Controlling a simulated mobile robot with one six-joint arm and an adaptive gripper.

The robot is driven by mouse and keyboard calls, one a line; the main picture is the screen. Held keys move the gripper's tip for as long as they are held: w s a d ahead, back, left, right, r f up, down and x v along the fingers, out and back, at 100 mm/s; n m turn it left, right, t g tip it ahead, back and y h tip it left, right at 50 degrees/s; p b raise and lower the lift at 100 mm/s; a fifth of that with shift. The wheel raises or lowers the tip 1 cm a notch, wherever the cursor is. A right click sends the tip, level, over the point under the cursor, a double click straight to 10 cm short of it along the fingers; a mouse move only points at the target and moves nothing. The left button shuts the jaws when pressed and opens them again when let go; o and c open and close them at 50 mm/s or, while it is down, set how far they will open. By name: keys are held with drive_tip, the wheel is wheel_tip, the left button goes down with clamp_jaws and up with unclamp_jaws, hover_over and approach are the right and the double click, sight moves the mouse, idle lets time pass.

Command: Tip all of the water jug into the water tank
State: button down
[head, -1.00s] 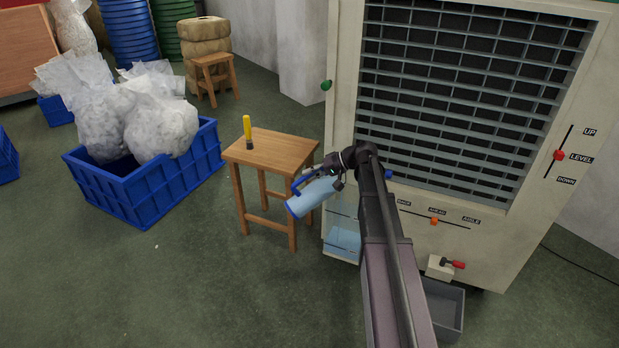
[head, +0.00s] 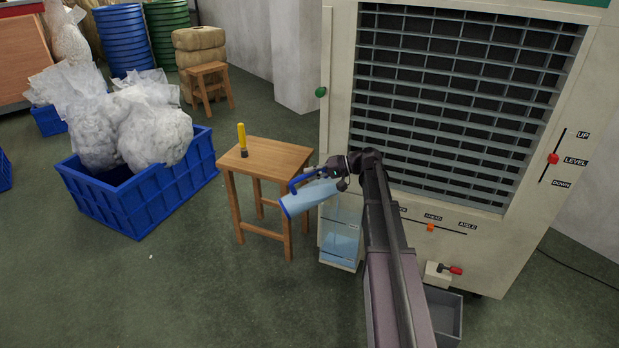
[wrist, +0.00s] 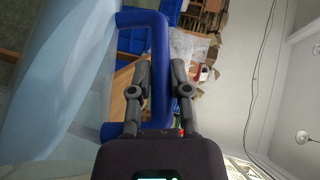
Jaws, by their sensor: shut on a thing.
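The water jug (head: 312,196) is pale blue with a blue handle and a blue end at its lower left. It lies tilted close to level in the air, its right end over the water tank. My gripper (head: 338,172) is shut on the jug's handle. In the wrist view my gripper's fingers (wrist: 158,85) lie on both sides of the blue handle (wrist: 160,55), with the jug body (wrist: 60,80) at the left. The clear water tank (head: 340,246) at the foot of the cooler holds blue water. Any stream is too faint to be sure of.
The tall cooler (head: 410,200) with its grille stands behind my arm. A wooden stool (head: 275,158) with a yellow-handled tool (head: 242,140) stands left of the jug. A blue crate (head: 150,200) of bags is farther left. A grey bin (head: 447,315) sits below the cooler's red-handled valve (head: 440,271).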

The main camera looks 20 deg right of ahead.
drive_tip(key=shift+d+r+m+y+b, duration=0.3)
drive_tip(key=shift+d+r+y+b, duration=0.4)
drive_tip(key=shift+d+y, duration=0.2)
drive_tip(key=shift+w+d+r+m+t+y+b, duration=0.1)
drive_tip(key=shift+d+r+m+t+y+b, duration=0.15)
drive_tip(key=shift+d+r+y+b, duration=0.35)
drive_tip(key=shift+w+d+r+m+t+y+b, duration=0.1)
drive_tip(key=shift+d+r+m+t+y+b, duration=0.2)
drive_tip(key=shift+d+y+b, duration=0.45)
drive_tip(key=shift+d+r, duration=0.1)
drive_tip(key=shift+d, duration=0.15)
idle(2.1)
